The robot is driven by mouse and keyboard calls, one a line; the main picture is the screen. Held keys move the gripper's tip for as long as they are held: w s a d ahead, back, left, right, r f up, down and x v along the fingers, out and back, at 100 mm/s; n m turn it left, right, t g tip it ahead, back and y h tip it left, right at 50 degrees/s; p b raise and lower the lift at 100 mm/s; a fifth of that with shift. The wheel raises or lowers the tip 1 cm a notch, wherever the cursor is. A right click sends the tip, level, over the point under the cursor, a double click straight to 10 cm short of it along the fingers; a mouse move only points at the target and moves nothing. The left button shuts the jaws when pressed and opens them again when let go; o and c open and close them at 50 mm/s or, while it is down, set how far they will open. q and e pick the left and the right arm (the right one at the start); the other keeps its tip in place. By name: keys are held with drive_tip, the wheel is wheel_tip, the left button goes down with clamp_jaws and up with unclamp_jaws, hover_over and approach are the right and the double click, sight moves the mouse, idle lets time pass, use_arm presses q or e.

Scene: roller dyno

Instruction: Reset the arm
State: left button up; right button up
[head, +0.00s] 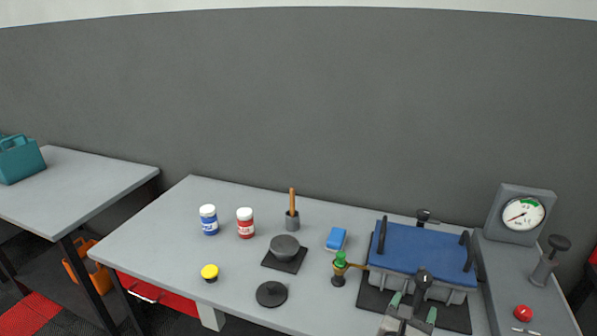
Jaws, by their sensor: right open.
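My right gripper (413,307) is at the lower edge of the view, in front of the blue-topped box (415,247). Its two green-tipped fingers are apart. A black-knobbed clamp (424,277) stands at the box's front edge, just beyond the fingers; I cannot tell whether they touch it. A second black-knobbed clamp (423,215) is at the back edge. A green-topped brass valve (341,262) stands left of the box, with a thin brass piece reaching toward it. A black-knobbed lever (552,256) leans on the grey unit at right. My left gripper is out of view.
A dial gauge (523,214) and a red button (522,313) are at right. On the left of the table (160,235) are a blue jar (209,219), a red jar (245,222), a yellow button (210,272) and a black disc (271,294). The table's left part has free room.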

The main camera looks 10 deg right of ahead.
drive_tip(key=s+a+f+m+g+y, duration=0.2)
drive_tip(key=s+f+m+g+y, duration=0.3)
drive_tip(key=s+m, duration=0.8)
drive_tip(key=s+a+f+m+g+y, duration=0.1)
drive_tip(key=s+a+m+g+y, duration=0.4)
drive_tip(key=s+a+m+y, duration=0.5)
wheel_tip(320, 180, down, 26)
drive_tip(key=m+h, duration=0.2)
drive_tip(key=s+d+f+g, duration=0.2)
drive_tip(key=s+f, duration=1.3)
drive_tip(key=s, duration=0.1)
drive_tip(key=shift+s+d+f+n, duration=0.15)
drive_tip(key=shift+s+f+n, duration=0.15)
drive_tip(key=shift+f, duration=0.05)
